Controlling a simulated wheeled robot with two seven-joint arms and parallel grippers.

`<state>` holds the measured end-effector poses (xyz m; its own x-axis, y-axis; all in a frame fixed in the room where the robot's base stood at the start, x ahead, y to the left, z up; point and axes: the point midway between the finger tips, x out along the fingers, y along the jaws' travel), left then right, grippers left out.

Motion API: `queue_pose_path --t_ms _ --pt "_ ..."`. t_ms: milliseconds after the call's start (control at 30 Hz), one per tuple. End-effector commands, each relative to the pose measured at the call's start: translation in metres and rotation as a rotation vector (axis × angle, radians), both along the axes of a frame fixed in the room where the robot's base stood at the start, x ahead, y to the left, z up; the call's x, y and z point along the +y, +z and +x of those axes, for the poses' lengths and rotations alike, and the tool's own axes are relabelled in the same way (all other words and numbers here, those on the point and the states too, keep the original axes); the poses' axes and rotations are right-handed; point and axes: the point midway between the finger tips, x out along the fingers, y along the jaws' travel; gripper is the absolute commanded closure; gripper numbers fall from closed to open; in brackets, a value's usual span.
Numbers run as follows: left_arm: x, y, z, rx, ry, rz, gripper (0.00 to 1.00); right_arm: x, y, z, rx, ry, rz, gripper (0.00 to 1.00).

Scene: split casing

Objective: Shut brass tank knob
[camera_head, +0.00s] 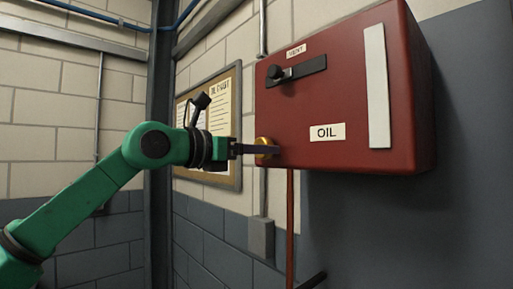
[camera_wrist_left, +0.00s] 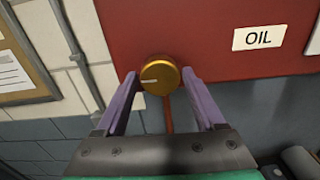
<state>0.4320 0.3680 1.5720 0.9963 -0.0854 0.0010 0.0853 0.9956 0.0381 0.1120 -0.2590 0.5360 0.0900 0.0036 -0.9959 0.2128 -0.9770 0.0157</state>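The brass knob (camera_wrist_left: 159,77) is on the lower left of the red oil tank (camera_wrist_left: 200,30), with a pale pointer line on its face that points to the left in the left wrist view. It also shows in the head view as a brass edge (camera_head: 264,141), partly hidden by my gripper. My left gripper (camera_wrist_left: 161,74) is open, its two fingers on either side of the knob's rim with thin gaps showing. In the head view the left gripper (camera_head: 268,149) reaches the knob from the left. My right gripper is not in view.
Above the knob, the tank has a black lever (camera_head: 298,70) under a small label and a long pale strip (camera_head: 376,85). A red pipe (camera_head: 290,225) runs down below the tank. A notice board (camera_head: 233,178) hangs on the wall behind my left wrist.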

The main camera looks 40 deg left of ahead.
Motion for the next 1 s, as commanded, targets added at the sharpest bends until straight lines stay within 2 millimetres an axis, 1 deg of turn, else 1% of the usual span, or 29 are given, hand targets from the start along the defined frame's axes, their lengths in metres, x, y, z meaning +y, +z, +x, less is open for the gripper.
queue_pose_path --t_ms 33,67,100,133,167,367,567,767,1000 --pt "0.0 0.0001 -0.0001 0.0 0.0 0.0 0.53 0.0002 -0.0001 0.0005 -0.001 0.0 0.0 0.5" --pt "0.0 0.0001 -0.0002 0.0 0.0 0.0 0.65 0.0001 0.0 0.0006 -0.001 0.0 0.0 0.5" --pt "0.0 0.0001 -0.0002 0.0 0.0 0.0 0.8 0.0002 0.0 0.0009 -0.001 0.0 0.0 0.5" --pt "0.0 0.0001 -0.0002 0.0 0.0 0.0 0.92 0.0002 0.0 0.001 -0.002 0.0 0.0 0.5" --pt "-0.0001 0.0002 -0.0003 0.0 0.0 0.0 0.96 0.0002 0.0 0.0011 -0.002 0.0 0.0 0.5" --pt "0.0 0.0003 -0.0003 -0.001 0.0 0.011 0.96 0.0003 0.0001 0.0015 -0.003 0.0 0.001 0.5" --pt "0.0002 0.0002 -0.0003 -0.006 0.0 0.072 0.96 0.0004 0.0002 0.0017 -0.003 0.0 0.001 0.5" --pt "0.0005 0.0001 -0.0001 -0.016 -0.001 0.197 0.96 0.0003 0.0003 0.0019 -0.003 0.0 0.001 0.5" --pt "0.001 0.0004 0.0001 -0.034 -0.001 0.413 0.96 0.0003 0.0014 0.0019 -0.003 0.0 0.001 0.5"
